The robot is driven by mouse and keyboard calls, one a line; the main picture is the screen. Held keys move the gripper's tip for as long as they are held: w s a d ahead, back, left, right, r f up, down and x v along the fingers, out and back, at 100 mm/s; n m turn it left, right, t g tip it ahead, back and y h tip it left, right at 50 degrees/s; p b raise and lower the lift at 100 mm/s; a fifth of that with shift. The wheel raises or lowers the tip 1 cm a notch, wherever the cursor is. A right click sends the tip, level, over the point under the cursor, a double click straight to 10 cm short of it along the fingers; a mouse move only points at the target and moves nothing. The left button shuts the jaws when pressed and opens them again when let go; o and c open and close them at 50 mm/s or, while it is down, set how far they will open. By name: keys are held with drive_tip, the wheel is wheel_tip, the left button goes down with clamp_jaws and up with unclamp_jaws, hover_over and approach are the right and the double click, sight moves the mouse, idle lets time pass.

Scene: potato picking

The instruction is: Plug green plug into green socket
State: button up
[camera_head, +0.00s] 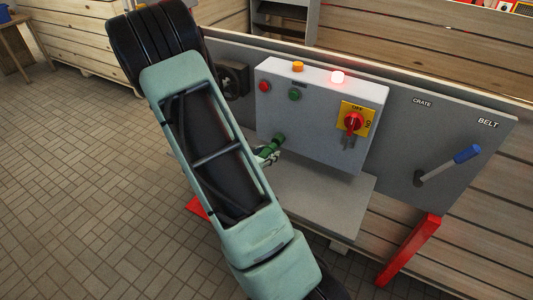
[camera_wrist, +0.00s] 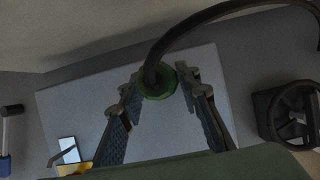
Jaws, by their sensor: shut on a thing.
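The green plug (camera_wrist: 158,86) with a thick black cable sits between the two fingers of my gripper (camera_wrist: 160,90) in the wrist view. In the head view the plug (camera_head: 278,141) shows just beyond my gripper (camera_head: 267,153), by the lower left of the grey control box (camera_head: 320,115). The gripper is shut on it. A round green fitting (camera_head: 294,94) is on the box front, above the plug; I cannot tell whether it is a socket or a button. No green socket is clearly visible, and I cannot tell whether the plug's front end touches the box.
The box carries a red fitting (camera_head: 265,86), an orange lamp (camera_head: 298,66), a lit red lamp (camera_head: 338,77) and a red rotary switch (camera_head: 353,122). A blue-handled lever (camera_head: 466,154) is at right. A dark handwheel (camera_wrist: 292,115) is beside the box. A grey shelf (camera_head: 325,195) lies below.

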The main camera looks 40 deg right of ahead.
sight(269, 148)
drive_tip(key=shift+w+d+b, duration=0.1)
drive_tip(key=shift+w+d, duration=0.15)
drive_tip(key=shift+d, duration=0.35)
drive_tip(key=shift+w+d+b, duration=0.1)
drive_tip(key=shift+w+d, duration=0.15)
drive_tip(key=shift+d, duration=0.35)
drive_tip(key=shift+w+d+b, duration=0.1)
drive_tip(key=shift+w+d, duration=0.15)
drive_tip(key=shift+d, duration=0.35)
drive_tip(key=o, duration=1.2)
drive_tip(key=shift+o, duration=0.2)
drive_tip(key=v, duration=1.2)
drive_tip(key=shift+r, duration=0.1)
